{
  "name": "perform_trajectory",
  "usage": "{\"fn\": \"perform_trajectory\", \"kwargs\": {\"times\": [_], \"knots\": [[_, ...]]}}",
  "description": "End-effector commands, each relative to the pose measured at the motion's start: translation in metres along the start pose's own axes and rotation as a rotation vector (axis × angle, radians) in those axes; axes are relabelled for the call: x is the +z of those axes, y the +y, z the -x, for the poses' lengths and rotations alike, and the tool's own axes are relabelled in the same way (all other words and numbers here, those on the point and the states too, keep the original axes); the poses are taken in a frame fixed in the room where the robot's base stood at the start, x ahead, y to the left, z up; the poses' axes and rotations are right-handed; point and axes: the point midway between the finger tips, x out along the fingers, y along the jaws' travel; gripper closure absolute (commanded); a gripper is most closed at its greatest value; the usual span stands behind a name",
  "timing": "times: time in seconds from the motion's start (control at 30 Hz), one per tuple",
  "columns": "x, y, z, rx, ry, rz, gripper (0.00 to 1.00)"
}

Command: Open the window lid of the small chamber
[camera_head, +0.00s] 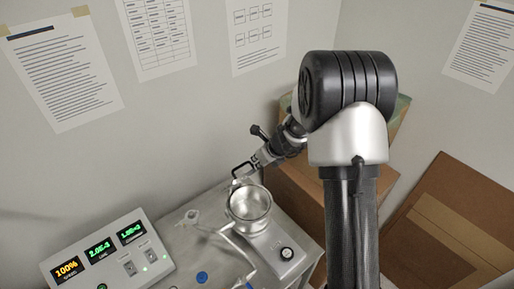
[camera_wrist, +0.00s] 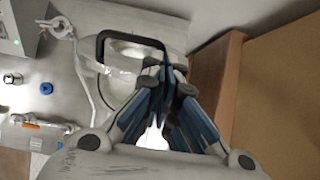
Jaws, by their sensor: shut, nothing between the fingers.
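The small chamber (camera_head: 250,218) is a round metal vessel on a grey bench unit; its circular top rim faces up in the head view. A black bar handle (camera_head: 240,168) shows at its back left edge, and in the wrist view the handle (camera_wrist: 130,34) arches over the chamber's pale round part (camera_wrist: 125,52). I cannot tell how far the window lid is raised. My gripper (camera_head: 251,166) is beside the handle at the chamber's back edge. In the wrist view my gripper (camera_wrist: 170,72) is shut and empty, its blue-padded fingertips close to the handle's right end; contact is unclear.
A control box (camera_head: 108,258) with lit displays stands at the left. A small clamp (camera_head: 188,217) and a blue cap (camera_head: 202,277) are on the bench (camera_head: 190,245). Cardboard boxes (camera_head: 300,200) stand close on the right, and a wall is behind.

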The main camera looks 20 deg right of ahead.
Motion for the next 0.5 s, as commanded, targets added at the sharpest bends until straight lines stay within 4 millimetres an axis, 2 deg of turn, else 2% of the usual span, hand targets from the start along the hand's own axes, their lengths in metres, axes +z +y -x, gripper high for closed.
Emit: {"fn": "perform_trajectory", "kwargs": {"times": [0.03, 0.2, 0.3, 0.5], "knots": [[0.020, -0.001, 0.022, -0.007, -0.014, 0.009, 1.00], [0.042, -0.001, 0.051, -0.006, -0.013, 0.006, 1.00], [0.051, -0.001, 0.063, -0.008, -0.013, 0.006, 1.00], [0.059, -0.001, 0.075, -0.007, -0.013, 0.005, 1.00]]}}
